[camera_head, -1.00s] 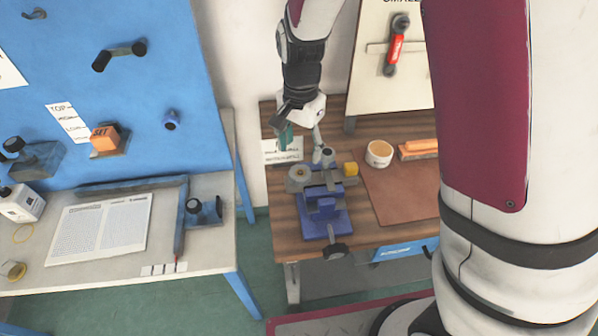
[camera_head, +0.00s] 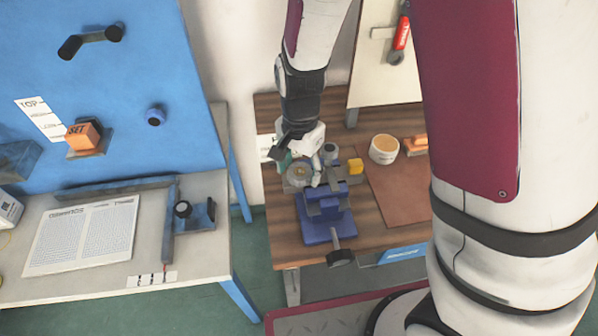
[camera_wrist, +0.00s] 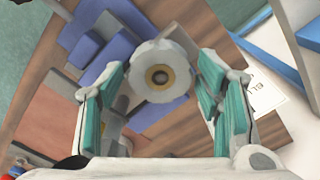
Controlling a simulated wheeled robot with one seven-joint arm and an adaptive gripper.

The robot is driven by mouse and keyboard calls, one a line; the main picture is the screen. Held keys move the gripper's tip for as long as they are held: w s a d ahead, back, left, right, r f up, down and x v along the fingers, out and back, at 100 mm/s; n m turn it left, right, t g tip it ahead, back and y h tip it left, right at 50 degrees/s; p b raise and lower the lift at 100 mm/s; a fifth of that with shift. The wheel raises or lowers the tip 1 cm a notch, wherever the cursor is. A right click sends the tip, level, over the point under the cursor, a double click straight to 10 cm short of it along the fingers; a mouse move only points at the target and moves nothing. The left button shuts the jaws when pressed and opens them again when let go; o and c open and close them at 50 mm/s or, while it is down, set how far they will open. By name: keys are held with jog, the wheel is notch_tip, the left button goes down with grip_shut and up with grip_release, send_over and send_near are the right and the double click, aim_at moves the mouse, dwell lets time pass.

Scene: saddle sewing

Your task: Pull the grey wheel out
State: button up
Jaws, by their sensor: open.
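The grey wheel (camera_head: 299,174) is a pale disc with a brassy ring at its centre. It sits at the left end of the blue vise-like fixture (camera_head: 326,222) on the wooden bench (camera_head: 274,165). In the wrist view the grey wheel (camera_wrist: 158,72) faces me, with a dark hole in its ring. My gripper (camera_head: 305,162) is at the wheel, coming from behind and above. In the wrist view my gripper (camera_wrist: 160,88) is open, with teal finger pads on both sides of the wheel. A small gap shows at each side, and whether a pad touches is unclear.
A yellow block (camera_head: 355,166) sits right of the fixture. A white cup (camera_head: 384,149) and an orange-topped block (camera_head: 416,145) stand near a brown mat (camera_head: 400,190). A white table (camera_head: 120,270) stands left.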

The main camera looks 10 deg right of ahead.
jog(key=c, duration=1.1)
jog(key=shift+o, duration=0.2)
jog(key=shift+r, duration=0.25)
jog(key=shift+r+p, duration=0.65)
jog(key=shift+r, duration=0.05)
jog(key=shift+r, duration=0.3)
jog(key=shift+r+p, duration=0.35)
jog(key=shift+p, duration=0.1)
jog(key=shift+r, duration=0.2)
jog(key=shift+r+p, duration=1.05)
jog(key=shift+r, duration=0.85)
